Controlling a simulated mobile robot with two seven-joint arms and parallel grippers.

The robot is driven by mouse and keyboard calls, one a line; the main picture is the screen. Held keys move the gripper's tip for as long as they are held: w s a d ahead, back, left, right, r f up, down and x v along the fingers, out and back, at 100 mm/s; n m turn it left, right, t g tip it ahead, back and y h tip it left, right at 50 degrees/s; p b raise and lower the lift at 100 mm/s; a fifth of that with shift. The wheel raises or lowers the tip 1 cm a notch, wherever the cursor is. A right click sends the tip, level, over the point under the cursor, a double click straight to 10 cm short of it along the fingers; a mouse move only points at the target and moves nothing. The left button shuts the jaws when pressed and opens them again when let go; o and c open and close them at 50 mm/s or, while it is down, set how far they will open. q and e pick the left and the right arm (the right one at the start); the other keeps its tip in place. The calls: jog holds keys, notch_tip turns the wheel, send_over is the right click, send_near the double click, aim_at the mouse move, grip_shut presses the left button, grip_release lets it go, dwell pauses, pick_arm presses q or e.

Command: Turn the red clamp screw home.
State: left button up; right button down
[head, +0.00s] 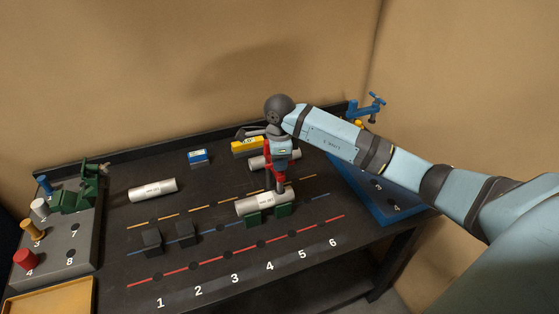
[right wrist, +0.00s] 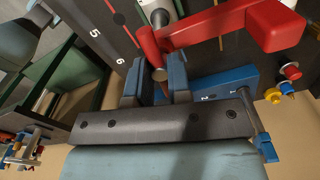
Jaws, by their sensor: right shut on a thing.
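The red clamp (head: 281,186) stands at the white pipe (head: 262,203), which lies across green blocks (head: 268,214) near the middle of the black table. My right gripper (head: 278,160) is above that pipe, at the end of the pale blue arm. In the right wrist view, the red clamp (right wrist: 225,26) shows as a thick red bar with an upright part running between my jaws. My right gripper (right wrist: 155,82) is shut on it there, around a brown round end. How far the screw is turned in is hidden. My left gripper is not in view.
Another white pipe (head: 153,189) lies at left. Blue (head: 198,156) and yellow (head: 247,146) boxes stand at the back. Black blocks (head: 152,240) stand front left. A grey rack (head: 67,235) with a green clamp (head: 82,192) is far left; a blue clamp (head: 368,108) is back right.

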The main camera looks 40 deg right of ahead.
jog(key=c, duration=1)
grip_release()
jog(key=shift+s+r+b, duration=0.1)
jog(key=shift+r+b, duration=1.2)
jog(key=shift+r, duration=5.65)
jog(key=shift+o, duration=0.2)
